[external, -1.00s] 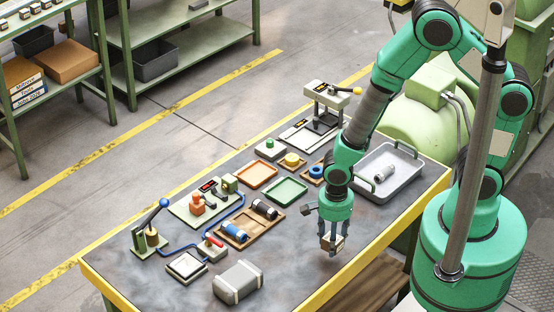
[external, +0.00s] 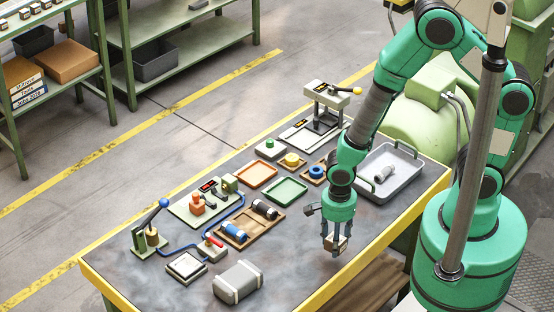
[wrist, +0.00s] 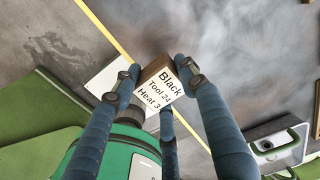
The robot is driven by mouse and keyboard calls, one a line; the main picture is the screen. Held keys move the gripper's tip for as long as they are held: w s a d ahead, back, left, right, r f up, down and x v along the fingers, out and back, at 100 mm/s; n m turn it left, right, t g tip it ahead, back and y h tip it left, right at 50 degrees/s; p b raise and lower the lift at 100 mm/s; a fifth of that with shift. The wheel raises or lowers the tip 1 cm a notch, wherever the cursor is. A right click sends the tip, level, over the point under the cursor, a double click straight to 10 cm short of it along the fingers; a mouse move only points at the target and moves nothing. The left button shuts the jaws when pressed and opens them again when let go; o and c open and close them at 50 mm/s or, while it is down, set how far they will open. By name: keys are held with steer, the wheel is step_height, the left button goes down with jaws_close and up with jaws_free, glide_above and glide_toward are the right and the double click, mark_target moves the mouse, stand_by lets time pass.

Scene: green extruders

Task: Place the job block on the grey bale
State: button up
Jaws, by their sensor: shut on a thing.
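The job block (wrist: 163,88) is a small brown block with a white label reading "Black Tool 24 Heat 3". My gripper (external: 336,241) is shut on it, with fingers on both sides of the block, as the wrist view also shows. The block hangs above the right front part of the bench, apart from other things. The grey bale (external: 238,281) is a rounded grey bundle with pale bands near the ends. It lies on the bench's near edge, well to the left of my gripper. I cannot make it out in the wrist view.
The dark bench top (external: 290,250) is clear between my gripper and the bale. A wooden tray (external: 236,241) with cylinders, a green tray (external: 284,191) and an orange tray (external: 257,175) lie behind. A grey metal tray (external: 408,192) stands at the right.

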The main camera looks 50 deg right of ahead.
steer(key=w+a+r+p, duration=0.1)
steer(key=a+r+p, duration=0.2)
steer(key=a, duration=0.5)
steer(key=w+a+r+p, duration=0.1)
steer(key=a+r+p, duration=0.2)
steer(key=a, duration=0.5)
steer(key=shift+w+a+m, duration=0.15)
steer(key=shift+m, duration=0.25)
glide_above(237, 275)
steer(key=shift+a+f, duration=0.1)
steer(key=shift+f, duration=0.65)
steer(key=shift+f, duration=0.1)
steer(key=shift+f, duration=1.6)
steer(key=shift+f, duration=0.1)
